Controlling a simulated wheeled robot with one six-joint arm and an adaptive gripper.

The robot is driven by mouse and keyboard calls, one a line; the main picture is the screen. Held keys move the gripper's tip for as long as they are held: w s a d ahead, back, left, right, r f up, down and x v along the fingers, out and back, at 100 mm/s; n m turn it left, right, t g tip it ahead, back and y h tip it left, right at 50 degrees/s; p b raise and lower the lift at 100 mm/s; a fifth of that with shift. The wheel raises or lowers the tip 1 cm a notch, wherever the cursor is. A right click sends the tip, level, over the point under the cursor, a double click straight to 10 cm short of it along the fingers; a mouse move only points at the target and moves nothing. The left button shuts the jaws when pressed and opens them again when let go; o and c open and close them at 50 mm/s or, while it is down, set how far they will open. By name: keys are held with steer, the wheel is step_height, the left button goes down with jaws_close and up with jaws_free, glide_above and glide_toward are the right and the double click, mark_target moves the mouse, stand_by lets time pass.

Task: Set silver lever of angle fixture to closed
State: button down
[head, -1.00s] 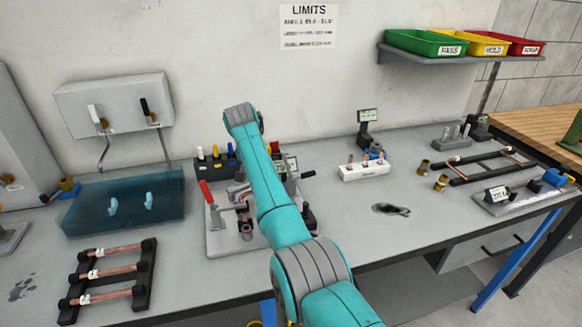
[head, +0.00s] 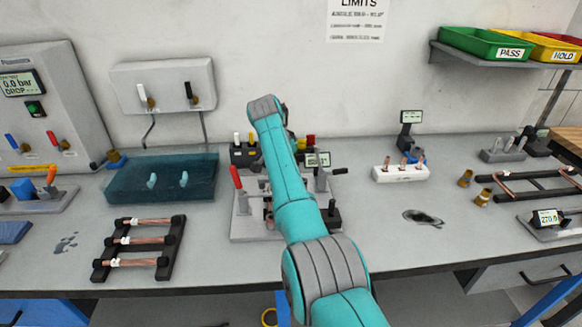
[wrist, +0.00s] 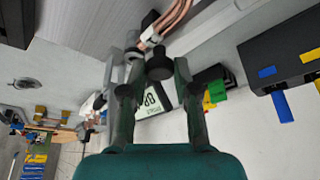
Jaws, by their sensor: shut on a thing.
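The angle fixture is a grey base plate (head: 243,226) with clamps and a small display (head: 318,159), under and behind my arm in the head view. A red-handled lever (head: 236,178) stands at its left. In the wrist view my gripper (wrist: 153,78) has its two fingers on either side of a black-tipped grey part (wrist: 158,65), apparently the silver lever, and is shut on it. The fixture's display (wrist: 155,100) shows behind the fingers. In the head view my arm hides the gripper and its contact, so the lever's exact angle cannot be told.
A blue-green tank (head: 150,190) and a black rack of copper tubes (head: 140,250) lie to the left. A white block (head: 400,174) and brass fittings (head: 465,178) are to the right. Small coloured levers stand on a black box (head: 245,157) behind the fixture. Bench front is mostly clear.

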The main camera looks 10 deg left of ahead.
steer(key=c, duration=0.9)
jaws_free()
steer(key=shift+o, duration=0.2)
steer(key=v, duration=1.2)
